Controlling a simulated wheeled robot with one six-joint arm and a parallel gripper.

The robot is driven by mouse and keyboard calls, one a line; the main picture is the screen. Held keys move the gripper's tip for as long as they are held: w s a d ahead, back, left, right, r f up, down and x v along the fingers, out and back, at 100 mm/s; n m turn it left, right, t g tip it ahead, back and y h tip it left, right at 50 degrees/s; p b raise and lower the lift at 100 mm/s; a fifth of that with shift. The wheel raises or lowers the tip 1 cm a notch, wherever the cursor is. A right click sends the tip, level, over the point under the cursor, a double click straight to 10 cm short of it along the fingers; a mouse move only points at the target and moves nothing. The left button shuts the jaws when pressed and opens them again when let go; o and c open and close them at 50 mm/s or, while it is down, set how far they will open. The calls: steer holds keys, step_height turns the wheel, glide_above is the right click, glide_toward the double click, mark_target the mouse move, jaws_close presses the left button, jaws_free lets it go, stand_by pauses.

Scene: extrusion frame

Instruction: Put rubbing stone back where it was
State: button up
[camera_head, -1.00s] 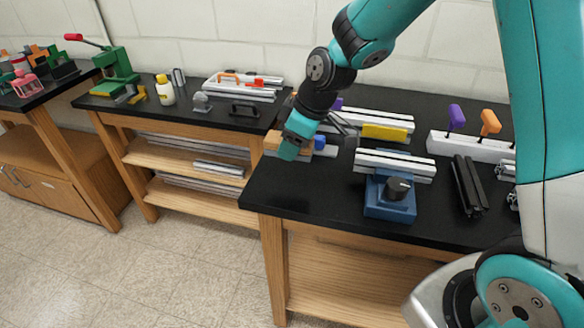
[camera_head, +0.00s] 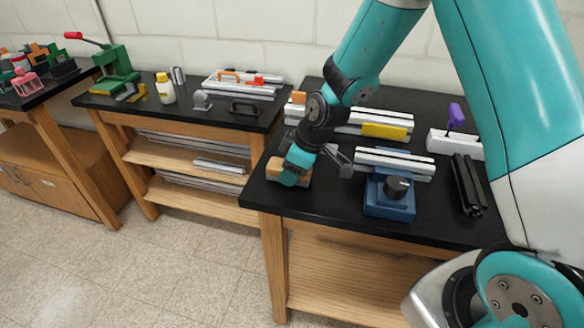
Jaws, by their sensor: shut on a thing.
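My gripper (camera_head: 326,158) is low over the left front part of the black bench top, mostly behind my teal wrist. Its grey finger linkage shows to the right of the wrist. A tan block, seemingly the rubbing stone (camera_head: 274,169), shows on both sides of the wrist end, close to the bench's left edge. My gripper is shut on it. The wrist hides the fingertips and the middle of the block. I cannot tell whether the block touches the bench top.
A blue device with a black knob (camera_head: 389,195) stands right of my gripper, with a pale extrusion (camera_head: 394,163) behind it. The black bench top (camera_head: 325,199) is clear in front of the gripper.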

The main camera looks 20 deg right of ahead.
steer(key=shift+f, duration=0.4)
